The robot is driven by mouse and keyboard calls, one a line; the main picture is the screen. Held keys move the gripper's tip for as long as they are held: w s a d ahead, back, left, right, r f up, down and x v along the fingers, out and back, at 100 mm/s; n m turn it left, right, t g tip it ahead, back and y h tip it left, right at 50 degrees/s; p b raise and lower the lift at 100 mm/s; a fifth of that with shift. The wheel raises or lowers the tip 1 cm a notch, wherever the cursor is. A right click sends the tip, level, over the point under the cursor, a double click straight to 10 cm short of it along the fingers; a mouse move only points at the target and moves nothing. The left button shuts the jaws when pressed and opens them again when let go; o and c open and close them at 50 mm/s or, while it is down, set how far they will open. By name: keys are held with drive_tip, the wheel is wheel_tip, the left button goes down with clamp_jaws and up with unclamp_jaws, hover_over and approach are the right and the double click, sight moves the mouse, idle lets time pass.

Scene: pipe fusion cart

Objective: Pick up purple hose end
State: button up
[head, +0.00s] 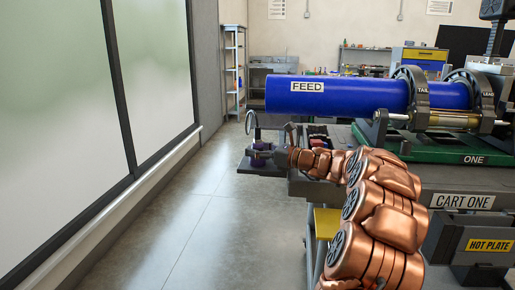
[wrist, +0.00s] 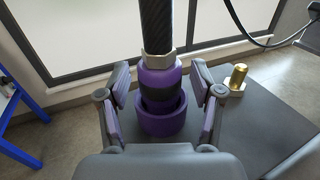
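The purple hose end (wrist: 160,80) stands upright in the wrist view, with a metal collar and a black braided hose (wrist: 157,25) rising from its top. Its lower part sits in a wider purple ring-shaped holder (wrist: 163,122). My gripper (wrist: 161,84) has its two fingers on either side of the hose end, with a visible gap on each side, so it is open. In the head view my gripper (head: 272,154) is at the left end of the cart, over a small shelf (head: 262,170); the purple hose end (head: 258,160) shows small there, partly hidden.
A brass fitting (wrist: 236,78) stands on the grey shelf right of the hose end. A black cable (wrist: 262,42) hangs behind it. In the head view the blue FEED pipe (head: 345,97) lies clamped on the cart (head: 410,182). Open floor (head: 190,215) lies left of the cart.

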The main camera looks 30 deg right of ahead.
clamp_jaws()
idle(0.3)
